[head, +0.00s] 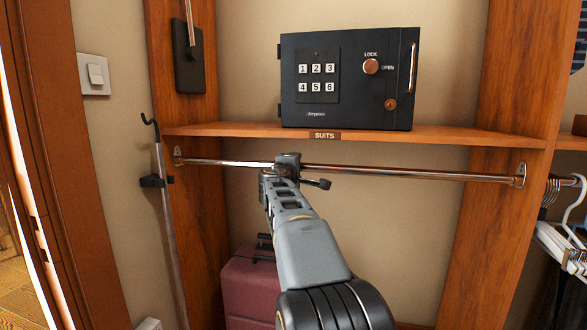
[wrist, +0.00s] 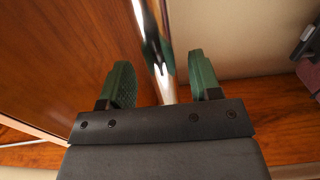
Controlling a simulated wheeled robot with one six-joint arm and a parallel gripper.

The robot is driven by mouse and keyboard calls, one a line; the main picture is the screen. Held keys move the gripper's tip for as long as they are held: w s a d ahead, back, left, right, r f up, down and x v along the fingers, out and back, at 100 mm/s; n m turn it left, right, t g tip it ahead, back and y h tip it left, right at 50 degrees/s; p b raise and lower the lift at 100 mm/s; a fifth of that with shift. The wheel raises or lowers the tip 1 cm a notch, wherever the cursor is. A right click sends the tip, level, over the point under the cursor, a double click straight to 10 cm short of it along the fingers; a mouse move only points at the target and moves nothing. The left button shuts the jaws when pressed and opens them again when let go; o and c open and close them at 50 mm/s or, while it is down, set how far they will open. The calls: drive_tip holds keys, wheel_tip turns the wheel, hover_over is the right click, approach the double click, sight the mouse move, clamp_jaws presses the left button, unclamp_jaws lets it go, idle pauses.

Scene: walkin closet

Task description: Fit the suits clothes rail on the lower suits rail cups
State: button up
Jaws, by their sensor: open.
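The suits clothes rail (head: 415,174) is a shiny metal bar running across the bay under the shelf labelled SUITS. Its left end meets the left rail cup (head: 178,154) on the left upright, and its right end meets the right rail cup (head: 521,172) on the right upright. How deep each end sits cannot be told. My gripper (head: 287,163) is at the rail, left of its middle, and hides a short stretch of it. In the wrist view, the green fingers of my gripper (wrist: 160,80) are open, with the rail (wrist: 147,35) between them and gaps on both sides.
A black safe (head: 345,95) stands on the shelf (head: 450,134) just above the rail. A maroon suitcase (head: 248,290) stands below. A hooked pole (head: 165,205) is clipped at the left. Hangers with clothes (head: 565,230) hang beyond the right upright (head: 500,240).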

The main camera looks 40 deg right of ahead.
drive_tip(key=v, duration=1.4)
drive_tip(key=shift+r, duration=0.25)
